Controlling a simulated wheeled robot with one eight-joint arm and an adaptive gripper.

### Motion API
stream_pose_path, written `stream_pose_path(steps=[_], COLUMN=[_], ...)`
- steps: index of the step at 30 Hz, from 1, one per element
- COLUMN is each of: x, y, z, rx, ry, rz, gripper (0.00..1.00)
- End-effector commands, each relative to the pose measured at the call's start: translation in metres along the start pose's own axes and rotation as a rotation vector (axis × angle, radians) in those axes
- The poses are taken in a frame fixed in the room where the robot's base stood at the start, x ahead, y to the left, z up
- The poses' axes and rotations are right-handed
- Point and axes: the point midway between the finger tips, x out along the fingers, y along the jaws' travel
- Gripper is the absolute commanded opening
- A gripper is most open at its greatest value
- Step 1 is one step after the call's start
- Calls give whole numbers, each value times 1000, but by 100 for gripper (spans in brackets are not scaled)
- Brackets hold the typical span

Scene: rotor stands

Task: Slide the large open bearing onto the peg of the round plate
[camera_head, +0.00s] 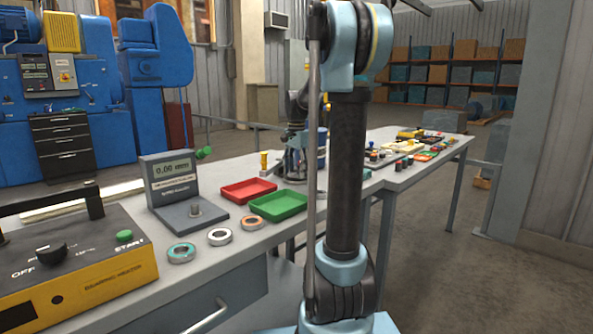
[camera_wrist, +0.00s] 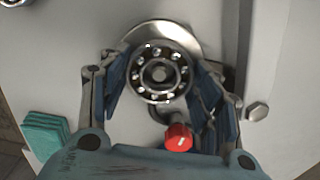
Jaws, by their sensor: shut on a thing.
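The large open bearing (camera_wrist: 176,93), a metal ring with its balls showing, is held flat between the fingers of my gripper (camera_wrist: 161,72) in the wrist view. My gripper is shut on its outer rim from left and right. Part of the grey round plate (camera_wrist: 160,30) shows behind the bearing's upper edge. A small light round end, perhaps the peg (camera_wrist: 158,74), shows in the bearing's bore. I cannot tell whether the bearing is around it or still above it. In the head view my gripper (camera_head: 296,163) is small and partly hidden behind my arm.
A red knob (camera_wrist: 178,137) stands close below the bearing. A hex bolt (camera_wrist: 257,111) is at right and teal pads (camera_wrist: 46,132) lie at left. The bench also bears a red tray (camera_head: 248,190), a green tray (camera_head: 280,206), a gauge (camera_head: 172,178) and three loose rings (camera_head: 220,237).

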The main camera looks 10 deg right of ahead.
Motion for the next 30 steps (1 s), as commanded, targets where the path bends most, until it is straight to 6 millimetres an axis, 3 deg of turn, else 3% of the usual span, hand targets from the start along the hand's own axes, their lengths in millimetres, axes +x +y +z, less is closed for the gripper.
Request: stream_pose_path(steps=[14, 15, 17, 26, 28, 30], x=[2, 2, 2, 2, 2, 2], y=[0, 0, 0, 0, 0, 0], z=[0, 0, 0, 0, 0, 0], rx=[0, 0, 0, 0, 0, 0], ry=[0, 0, 0, 0, 0, 0], rz=[0, 0, 0, 0, 0, 0], gripper=[37, 67, 81, 82, 97, 100])
